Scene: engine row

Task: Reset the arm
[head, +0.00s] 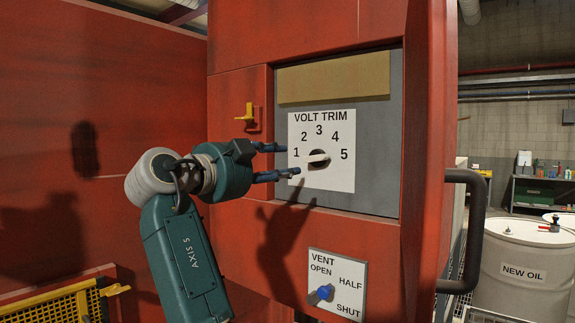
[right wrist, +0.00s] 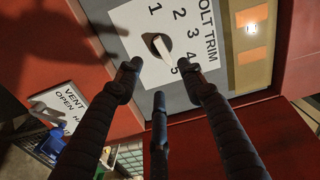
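My right gripper (head: 288,160) is open in the head view, its dark fingers spread and pointing at the VOLT TRIM dial plate (head: 319,184). The dial knob (head: 317,158), a pale bar on a dark round hub, lies roughly level between numbers 1 and 5; I cannot tell which end is its pointer. In the right wrist view the spread fingers (right wrist: 160,82) hold nothing, and the knob (right wrist: 164,46) is just beyond them. The fingers look apart from the knob. My left gripper is not in view.
Below is a VENT plate (head: 349,270) with a blue knob (head: 325,292). A yellow lever (head: 247,114) sticks out at upper left. A dark handrail (head: 473,225) stands right, before a white NEW OIL drum (head: 522,259). Yellow-framed mesh (head: 60,302) is at lower left.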

